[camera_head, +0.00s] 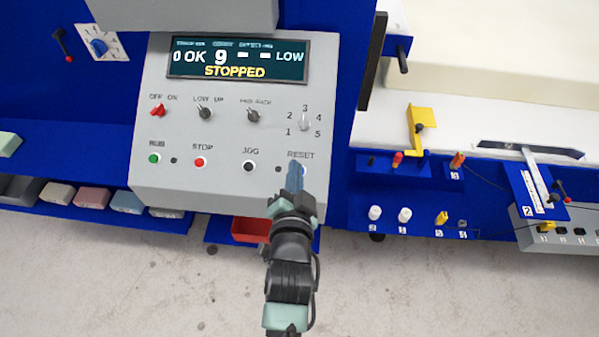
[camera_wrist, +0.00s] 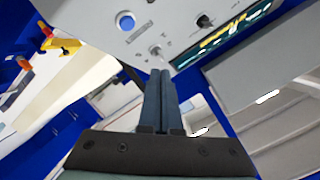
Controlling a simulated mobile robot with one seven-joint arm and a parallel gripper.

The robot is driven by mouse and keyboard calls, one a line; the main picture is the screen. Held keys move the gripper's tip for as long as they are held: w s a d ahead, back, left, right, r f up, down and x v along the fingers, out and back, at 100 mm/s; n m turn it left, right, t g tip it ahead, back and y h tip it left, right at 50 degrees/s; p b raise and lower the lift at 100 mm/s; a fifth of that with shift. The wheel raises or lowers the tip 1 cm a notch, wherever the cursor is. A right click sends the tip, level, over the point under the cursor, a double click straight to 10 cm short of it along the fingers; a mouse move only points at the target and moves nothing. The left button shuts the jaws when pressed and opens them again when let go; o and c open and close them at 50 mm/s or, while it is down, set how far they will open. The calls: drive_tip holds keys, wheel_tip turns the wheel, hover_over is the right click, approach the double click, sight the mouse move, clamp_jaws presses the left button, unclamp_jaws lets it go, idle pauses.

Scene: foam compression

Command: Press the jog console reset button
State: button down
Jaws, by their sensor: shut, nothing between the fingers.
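The grey sloped jog console (camera_head: 180,186) has a display reading STOPPED and a row labelled RUN, STOP, JOG and RESET. The round blue reset button (camera_wrist: 126,20) shows uncovered near the top of the wrist view. In the head view my gripper covers the spot under the RESET label, and I cannot separate the button from the blue fingers. My gripper (camera_head: 294,167) is shut and empty, its tips just below that label. In the wrist view its fingertips (camera_wrist: 160,73) lie below and right of the button, apart from it in the picture. Contact with the panel cannot be told.
The green run button (camera_head: 154,158), red stop button (camera_head: 200,162) and black jog button (camera_head: 248,167) are to the left. A pale selector knob (camera_head: 304,121) sits above the RESET label. A blue shelf (camera_head: 400,193) with pegs and a yellow bracket (camera_head: 421,122) is at the right.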

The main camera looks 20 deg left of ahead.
drive_tip(key=shift+w+a+f+b, duration=0.15)
drive_tip(key=shift+w+f+b, duration=0.45)
drive_tip(key=shift+f+b, duration=0.35)
drive_tip(key=shift+w+a+f+b, duration=0.2)
drive_tip(key=shift+w+f+b, duration=0.35)
drive_tip(key=shift+f+b, duration=0.35)
drive_tip(key=shift+w+a+f+b, duration=0.15)
drive_tip(key=shift+w+f+b, duration=0.55)
drive_tip(key=shift+f, duration=0.4)
drive_tip(key=shift+s, duration=0.1)
drive_tip(key=shift+w+a+f+b, duration=0.1)
drive_tip(key=shift+w+f+b, duration=0.1)
drive_tip(key=shift+f+b, duration=0.2)
drive_tip(key=shift+w+f+b, duration=0.2)
drive_tip(key=shift+f+b, duration=0.2)
drive_tip(key=shift+b, duration=0.05)
drive_tip(key=shift+r, duration=0.1)
idle(0.4)
drive_tip(key=shift+s+r+p, duration=0.45)
drive_tip(key=shift+r+p, duration=0.2)
drive_tip(key=shift+p, duration=0.25)
